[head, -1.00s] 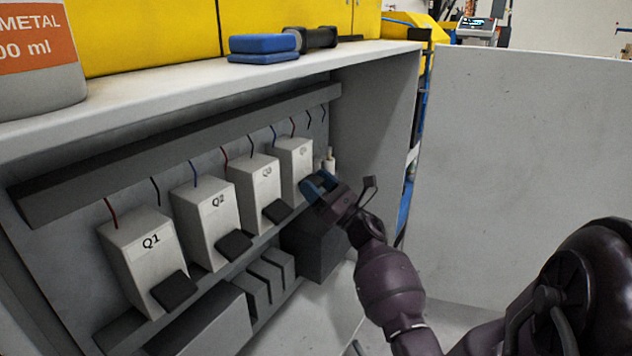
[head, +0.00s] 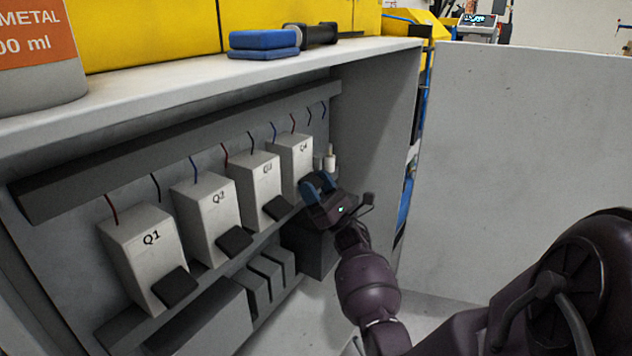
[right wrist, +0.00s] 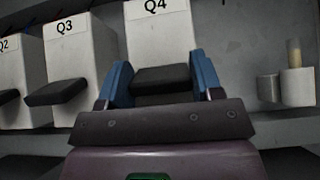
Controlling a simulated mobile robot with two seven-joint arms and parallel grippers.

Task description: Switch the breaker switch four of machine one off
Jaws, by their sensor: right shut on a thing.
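Breaker Q4 (head: 293,157) is a white box, the far-right one in the row of labelled breakers. It also shows in the right wrist view (right wrist: 158,42). Its dark switch lever (right wrist: 162,78) sticks out at the bottom front, tilted down like the others. My right gripper (head: 318,186) is at this lever in the head view, its blue fingers mostly covering it. In the right wrist view the gripper (right wrist: 163,84) has one blue finger on each side of the lever and is shut on it. My left gripper is out of view.
Breakers Q1 (head: 143,262), Q2 (head: 206,212) and Q3 (head: 259,180) stand left of Q4, each with a dark lever. The cabinet side wall (head: 375,125) is at the right. Small white cylinders (head: 330,160) stand beside Q4. A grey cabinet door (head: 530,170) stands open at the right.

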